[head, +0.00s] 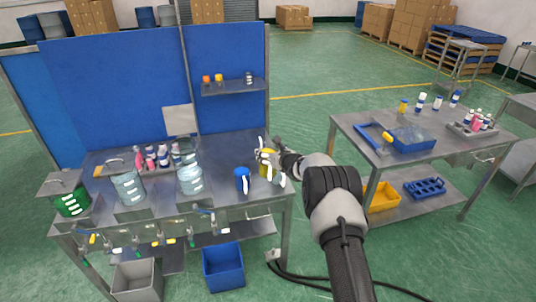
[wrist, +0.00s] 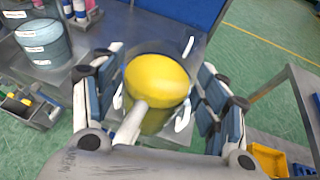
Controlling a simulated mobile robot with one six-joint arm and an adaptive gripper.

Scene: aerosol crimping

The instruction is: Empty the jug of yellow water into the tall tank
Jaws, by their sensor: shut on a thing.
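The jug of yellow water (head: 266,168) is at the right end of the left workbench. In the wrist view the jug (wrist: 158,112) is seen from above, close to upright, with yellow liquid (wrist: 157,78) in it and a pale handle towards me. My gripper (head: 272,158) is shut on the jug, with a finger pad on each side of it in the wrist view (wrist: 160,98). I cannot tell whether the jug's base touches the bench. Clear tanks stand left on the bench, one in the middle (head: 190,181) and one farther left (head: 128,188); I cannot tell which is the tall one.
A blue jug (head: 242,180) stands between the middle tank and the held jug. A green-filled tank (head: 72,201) is at the far left. A small shelf (head: 234,88) hangs on the blue panel behind. A second table (head: 352,150) stands to the right across open floor.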

